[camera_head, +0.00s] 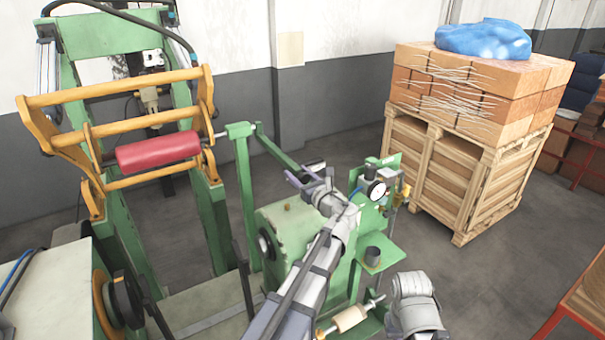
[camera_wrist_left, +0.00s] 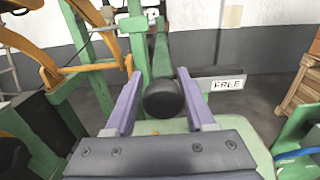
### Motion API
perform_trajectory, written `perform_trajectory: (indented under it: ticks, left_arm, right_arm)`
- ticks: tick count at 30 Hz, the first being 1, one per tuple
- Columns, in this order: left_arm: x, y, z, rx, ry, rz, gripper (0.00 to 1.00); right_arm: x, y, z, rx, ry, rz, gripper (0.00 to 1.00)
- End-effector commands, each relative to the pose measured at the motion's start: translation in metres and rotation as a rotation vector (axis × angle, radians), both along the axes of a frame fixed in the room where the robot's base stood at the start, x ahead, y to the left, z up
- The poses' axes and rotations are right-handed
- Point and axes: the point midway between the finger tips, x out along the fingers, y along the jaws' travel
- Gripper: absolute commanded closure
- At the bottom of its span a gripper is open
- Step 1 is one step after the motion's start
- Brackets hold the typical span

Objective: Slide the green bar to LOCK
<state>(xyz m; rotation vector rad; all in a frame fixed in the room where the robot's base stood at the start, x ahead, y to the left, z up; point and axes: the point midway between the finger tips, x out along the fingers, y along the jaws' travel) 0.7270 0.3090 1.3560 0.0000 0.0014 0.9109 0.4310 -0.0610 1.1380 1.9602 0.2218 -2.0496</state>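The green bar (camera_head: 278,152) runs from a green post toward my left gripper in the head view. In the left wrist view the bar (camera_wrist_left: 161,58) points at the camera and ends in a black round knob (camera_wrist_left: 163,98). My left gripper (camera_head: 310,176) is at the near end of the bar. In the wrist view its two purple fingers (camera_wrist_left: 159,75) are spread on either side of the knob, with gaps visible. A plate reading FREE (camera_wrist_left: 227,85) is just right of the bar. No LOCK label is legible. My right gripper is not in view.
The green machine housing (camera_head: 295,225) is below my left gripper. A gauge (camera_head: 376,189) stands to its right. An orange frame with a red roller (camera_head: 158,151) is at left. A wooden crate (camera_head: 450,180) stacked with boxes stands at back right. Floor between crate and machine is clear.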

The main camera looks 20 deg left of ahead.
Motion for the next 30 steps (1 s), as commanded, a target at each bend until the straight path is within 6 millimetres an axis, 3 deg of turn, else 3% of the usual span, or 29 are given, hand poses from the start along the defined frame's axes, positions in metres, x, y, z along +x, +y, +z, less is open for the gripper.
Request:
perform_trajectory:
  ticks: [1,6,15,30]
  left_arm:
    - [-0.002,0.001,0.000,0.000,0.000,0.003,0.43]
    - [-0.001,0.001,0.000,0.001,-0.001,0.001,0.25]
    - [-0.002,-0.004,0.000,0.001,-0.001,-0.003,0.25]
    - [-0.045,-0.057,0.000,0.001,0.000,-0.002,0.25]
  right_arm:
    - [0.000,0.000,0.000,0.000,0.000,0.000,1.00]
    - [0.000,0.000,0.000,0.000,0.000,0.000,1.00]
    - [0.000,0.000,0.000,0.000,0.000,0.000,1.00]
    - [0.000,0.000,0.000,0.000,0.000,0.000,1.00]
